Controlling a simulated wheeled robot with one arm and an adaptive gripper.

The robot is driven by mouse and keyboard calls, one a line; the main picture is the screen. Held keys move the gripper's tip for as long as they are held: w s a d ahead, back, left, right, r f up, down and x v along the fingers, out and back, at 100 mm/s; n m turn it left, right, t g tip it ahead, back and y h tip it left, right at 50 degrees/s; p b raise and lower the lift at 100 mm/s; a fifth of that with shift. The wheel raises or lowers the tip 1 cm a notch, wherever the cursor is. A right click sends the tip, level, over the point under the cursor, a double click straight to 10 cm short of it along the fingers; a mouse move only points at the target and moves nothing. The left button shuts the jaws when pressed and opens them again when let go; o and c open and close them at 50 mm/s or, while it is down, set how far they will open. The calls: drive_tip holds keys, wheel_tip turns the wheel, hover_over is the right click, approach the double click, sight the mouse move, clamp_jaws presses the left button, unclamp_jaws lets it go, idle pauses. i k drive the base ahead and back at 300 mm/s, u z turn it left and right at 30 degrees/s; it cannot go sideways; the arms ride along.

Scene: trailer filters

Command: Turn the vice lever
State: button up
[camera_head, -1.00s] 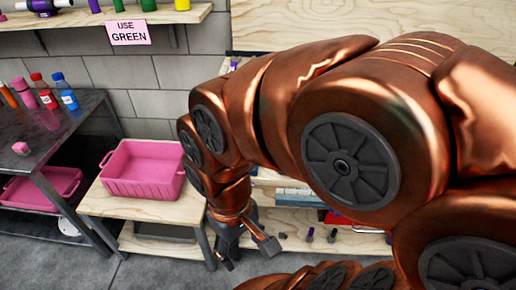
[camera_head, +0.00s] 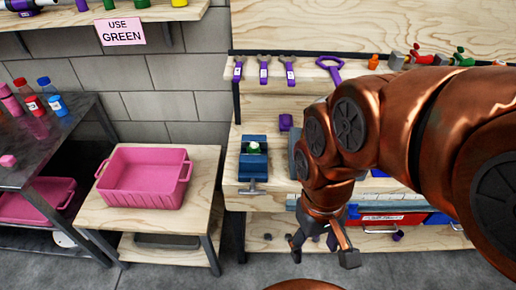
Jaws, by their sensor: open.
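The blue vice (camera_head: 253,168) stands on the left end of the wooden workbench (camera_head: 232,172). A small green and white piece (camera_head: 254,148) sits between its jaws. The grey vice lever (camera_head: 252,188) is a T-shaped handle at the front of the vice, and its bar lies about level across the picture. My gripper (camera_head: 322,254) is open and empty. It points down in front of the bench, to the right of the lever and lower in the picture, clear of it. My arm hides part of the bench to the right of the vice.
A pink bin (camera_head: 145,180) stands on a low wooden table at left. Several purple-handled wrenches (camera_head: 264,70) hang behind the vice. Red and blue drawers or boxes (camera_head: 392,218) are beneath the bench at right.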

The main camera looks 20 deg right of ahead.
sight(252, 191)
drive_tip(key=z, duration=2.6)
drive_tip(key=k, duration=1.6)
drive_tip(key=u, duration=2.65)
